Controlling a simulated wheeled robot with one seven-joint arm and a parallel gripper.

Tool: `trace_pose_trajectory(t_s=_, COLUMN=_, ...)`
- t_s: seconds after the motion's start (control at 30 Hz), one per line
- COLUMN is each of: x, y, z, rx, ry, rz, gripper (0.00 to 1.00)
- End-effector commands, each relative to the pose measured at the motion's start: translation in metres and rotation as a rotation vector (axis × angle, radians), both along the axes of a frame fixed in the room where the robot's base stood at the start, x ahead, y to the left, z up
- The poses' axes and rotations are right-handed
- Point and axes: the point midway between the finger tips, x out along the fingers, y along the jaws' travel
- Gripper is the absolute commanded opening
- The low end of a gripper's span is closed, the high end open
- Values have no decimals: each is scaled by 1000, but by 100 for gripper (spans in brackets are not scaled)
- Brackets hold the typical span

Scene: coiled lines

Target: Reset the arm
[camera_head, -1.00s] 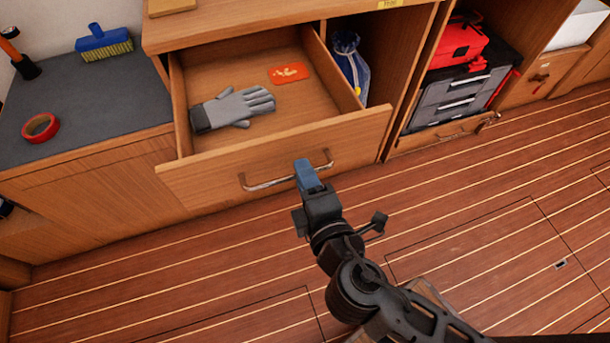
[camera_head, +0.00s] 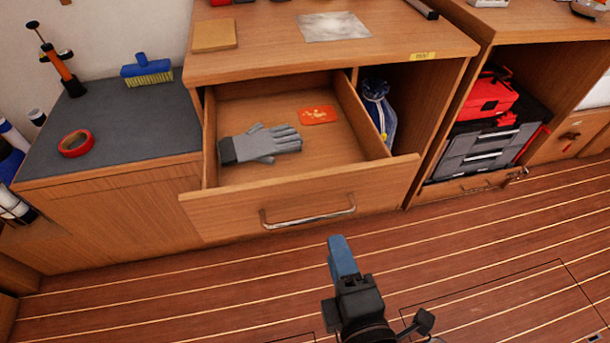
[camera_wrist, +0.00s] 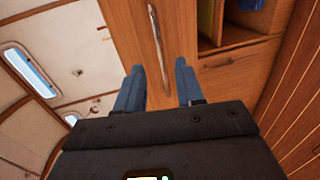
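My gripper (camera_head: 341,258) is in front of the open drawer (camera_head: 240,213), below and apart from its metal handle (camera_head: 308,215). In the wrist view my gripper (camera_wrist: 158,88) shows its two blue fingers spread apart with nothing between them. The drawer handle (camera_wrist: 158,45) appears beyond the fingers in that view. In the drawer lie a grey glove (camera_head: 262,145) and an orange packet (camera_head: 318,115).
A red tape ring (camera_head: 75,143) and a blue brush (camera_head: 147,70) are on the dark left counter. A blue bag (camera_head: 378,105) sits in the cubby right of the drawer. Toolboxes (camera_head: 487,120) fill the right compartment. The wooden floor in front is clear.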

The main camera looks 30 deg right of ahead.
Motion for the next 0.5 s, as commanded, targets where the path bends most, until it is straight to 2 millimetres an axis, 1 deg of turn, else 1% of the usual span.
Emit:
trace_pose_trajectory(t_s=0.17, x=0, y=0, z=0, rx=3, ry=1, rz=1, gripper=37)
trace_pose_trajectory(t_s=0.27, x=-7, y=-2, z=-4, rx=43, ry=22, rz=7, gripper=37)
trace_pose_trajectory(t_s=0.37, x=-25, y=-6, z=-12, rx=159, ry=67, rz=26, gripper=37)
trace_pose_trajectory(t_s=0.43, x=-45, y=-7, z=-16, rx=290, ry=103, rz=40, gripper=37)
trace_pose_trajectory(t_s=0.5, x=-66, y=-8, z=-16, rx=445, ry=128, rz=47, gripper=37)
